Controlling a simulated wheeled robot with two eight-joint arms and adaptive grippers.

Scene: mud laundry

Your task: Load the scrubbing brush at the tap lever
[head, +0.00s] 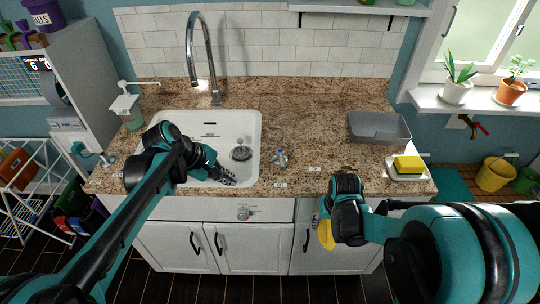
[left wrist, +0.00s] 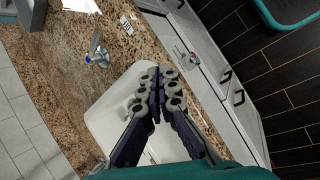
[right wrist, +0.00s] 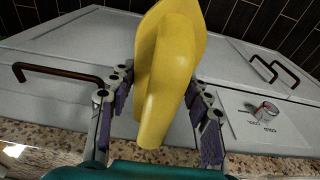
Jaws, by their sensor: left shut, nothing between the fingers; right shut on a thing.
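My right gripper (right wrist: 158,88) is shut on a smooth, curved yellow thing (right wrist: 166,60), which may be the scrubbing brush; no bristles show. In the head view the yellow thing (head: 326,235) hangs in front of the cabinet, below the counter edge. My left gripper (head: 226,176) is shut and empty over the right front of the white sink (head: 255,128). Its closed fingers (left wrist: 158,85) fill the middle of the left wrist view. A small chrome lever with blue parts (head: 280,157) stands on the counter right of the sink, apart from both grippers. It also shows in the left wrist view (left wrist: 97,52).
A tall chrome faucet (head: 191,50) arches over the sink. A soap dispenser (head: 127,108) stands at left. A grey tray (head: 380,126) and a yellow sponge (head: 408,163) are at right. A round dial (head: 243,214) is on the cabinet front.

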